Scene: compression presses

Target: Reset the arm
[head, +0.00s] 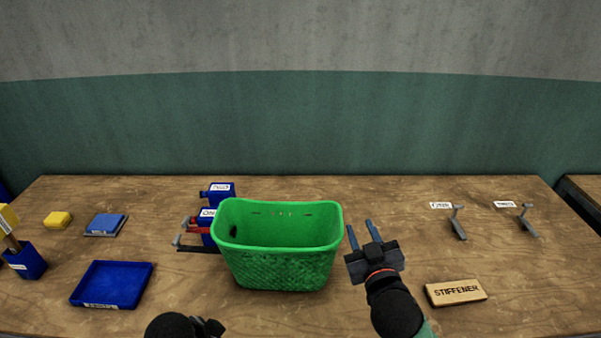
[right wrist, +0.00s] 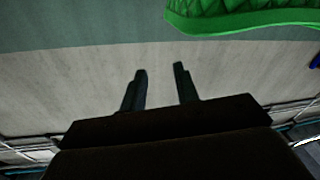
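My right gripper (head: 361,234) is raised over the table just right of the green basket (head: 280,262). Its two fingers are apart with nothing between them; they also show apart and empty in the right wrist view (right wrist: 160,85). The basket's green edge (right wrist: 240,20) shows at the top of that view. My left arm shows only as a dark part at the bottom edge of the head view, left of centre. Its fingertips are not clearly seen there.
Blue presses (head: 208,215) with a red and grey handle stand behind the basket's left side. A blue tray (head: 112,284), a blue block (head: 106,224) and a yellow sponge (head: 57,220) are left. A stiffener block (head: 456,292) and two grey levers (head: 458,224) are right.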

